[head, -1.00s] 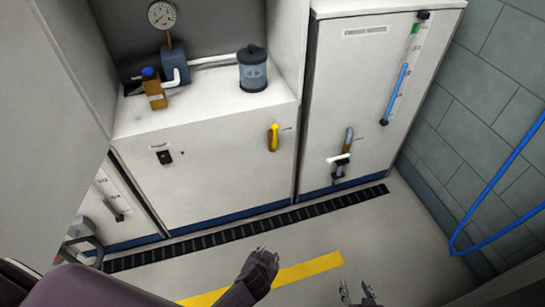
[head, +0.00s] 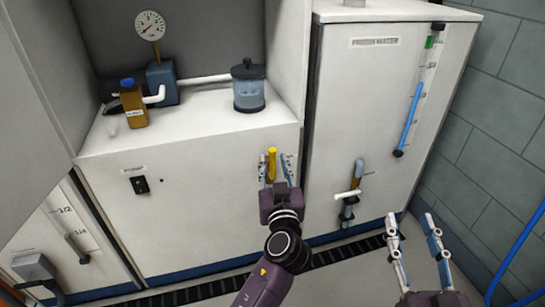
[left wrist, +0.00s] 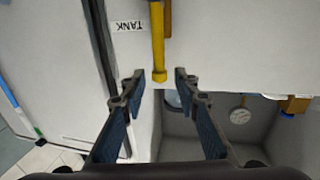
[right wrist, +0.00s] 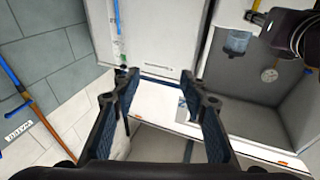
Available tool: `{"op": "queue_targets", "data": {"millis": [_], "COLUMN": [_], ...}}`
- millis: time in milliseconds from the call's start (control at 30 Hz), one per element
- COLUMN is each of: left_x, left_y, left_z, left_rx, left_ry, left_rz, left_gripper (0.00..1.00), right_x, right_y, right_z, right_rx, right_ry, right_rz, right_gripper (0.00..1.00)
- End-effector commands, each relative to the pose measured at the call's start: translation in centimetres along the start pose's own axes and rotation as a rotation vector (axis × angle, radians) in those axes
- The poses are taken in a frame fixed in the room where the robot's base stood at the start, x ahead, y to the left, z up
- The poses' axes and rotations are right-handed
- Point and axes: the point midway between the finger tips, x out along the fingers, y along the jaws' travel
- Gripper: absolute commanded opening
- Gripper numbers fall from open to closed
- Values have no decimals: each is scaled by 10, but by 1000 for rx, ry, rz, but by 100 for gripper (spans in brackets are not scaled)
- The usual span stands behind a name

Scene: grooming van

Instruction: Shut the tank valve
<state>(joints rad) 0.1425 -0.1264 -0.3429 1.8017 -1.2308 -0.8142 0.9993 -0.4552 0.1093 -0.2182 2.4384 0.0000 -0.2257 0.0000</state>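The tank valve is a yellow lever (head: 272,163) on the front of the white cabinet, standing about vertical. It also shows in the left wrist view (left wrist: 158,50), beside a label reading TANK (left wrist: 128,27). My left gripper (head: 275,163) is open in front of the cabinet, with one finger on each side of the lever. In the left wrist view, the lever's end lies between the fingertips with a gap on both sides; I see no contact. My right gripper (head: 412,228) is open and empty, low in front of the fresh water tank.
The fresh water tank (head: 385,110) on the right bears a tap with a white handle (head: 348,194) and a blue level tube (head: 409,115). A brown bottle (head: 133,105) and a clear canister (head: 248,90) stand on the cabinet top.

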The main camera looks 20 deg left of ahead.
Motion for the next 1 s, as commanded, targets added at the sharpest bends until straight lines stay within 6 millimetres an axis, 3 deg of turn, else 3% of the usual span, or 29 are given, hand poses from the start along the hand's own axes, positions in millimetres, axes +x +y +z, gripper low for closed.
{"op": "queue_targets", "data": {"millis": [100,300,633,900,1000], "left_x": [21,43,47,47,47], "left_y": [0,0,1,1,1], "left_z": [0,1,1,1,2], "left_rx": [2,2,2,2,2], "left_ry": [2,0,-2,-2,-2], "left_rz": [1,2,2,2,2], "left_gripper": [29,29,29,0,0], "right_x": [0,0,0,0,0], "right_y": [-1,-2,-2,-2,-2], "right_z": [-7,-18,-21,-20,-20], "right_rx": [1,2,3,3,3], "right_ry": [34,86,98,97,97], "right_rz": [-2,-5,-5,-4,-4], "right_gripper": [40,40,40,40,40]}}
